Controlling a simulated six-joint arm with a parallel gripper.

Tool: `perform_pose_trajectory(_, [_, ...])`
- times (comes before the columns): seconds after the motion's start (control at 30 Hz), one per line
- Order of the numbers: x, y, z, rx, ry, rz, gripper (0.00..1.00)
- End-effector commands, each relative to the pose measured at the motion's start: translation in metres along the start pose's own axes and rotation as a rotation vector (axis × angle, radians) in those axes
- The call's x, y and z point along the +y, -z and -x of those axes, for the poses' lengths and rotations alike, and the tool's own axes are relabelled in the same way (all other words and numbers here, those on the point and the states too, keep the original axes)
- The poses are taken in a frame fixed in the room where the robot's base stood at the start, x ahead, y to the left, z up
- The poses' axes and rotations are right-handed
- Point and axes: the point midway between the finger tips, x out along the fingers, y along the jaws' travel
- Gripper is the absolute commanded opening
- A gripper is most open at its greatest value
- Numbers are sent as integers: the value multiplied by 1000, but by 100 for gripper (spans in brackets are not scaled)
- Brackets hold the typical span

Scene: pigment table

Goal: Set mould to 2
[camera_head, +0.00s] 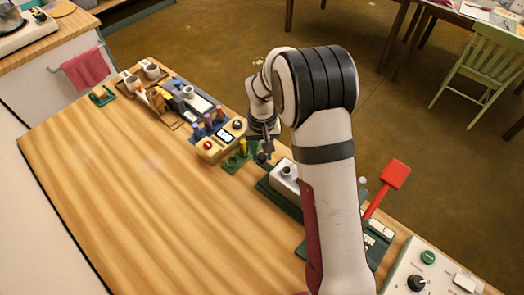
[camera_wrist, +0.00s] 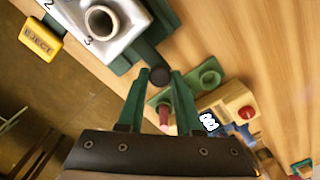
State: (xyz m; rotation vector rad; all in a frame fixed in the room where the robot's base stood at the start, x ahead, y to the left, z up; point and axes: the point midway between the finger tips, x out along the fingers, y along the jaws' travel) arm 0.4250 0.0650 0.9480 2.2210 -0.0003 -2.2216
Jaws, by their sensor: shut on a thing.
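The mould is a pale metal block with a round hole (camera_wrist: 112,22), set on a dark green base, in the wrist view's upper left. The numerals 2 and 3 show along its edge. In the head view the mould (camera_head: 284,171) stands right of my gripper (camera_head: 262,150), partly hidden by my arm. A dark round knob (camera_wrist: 160,77) sits at the end of a short dark bar beside the mould. My gripper (camera_wrist: 161,74) has its green fingers shut on this knob, one on each side. I cannot tell which number the mould is set to.
A yellow EJECT button (camera_wrist: 42,40) lies beside the mould. A cream box with a red button (camera_head: 222,139) and a green holder (camera_head: 232,164) stand left of my gripper. A red paddle (camera_head: 395,175) is at the right. The table's left front is clear.

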Motion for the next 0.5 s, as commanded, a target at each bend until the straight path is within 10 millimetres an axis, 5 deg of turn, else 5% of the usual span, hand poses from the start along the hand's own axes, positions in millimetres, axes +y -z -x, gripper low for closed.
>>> perform_pose_trajectory(0.23, [6,-5,1,0,0,-2,0])
perform_pose_trajectory(0.5, [56,-54,2,2,0,-5,0])
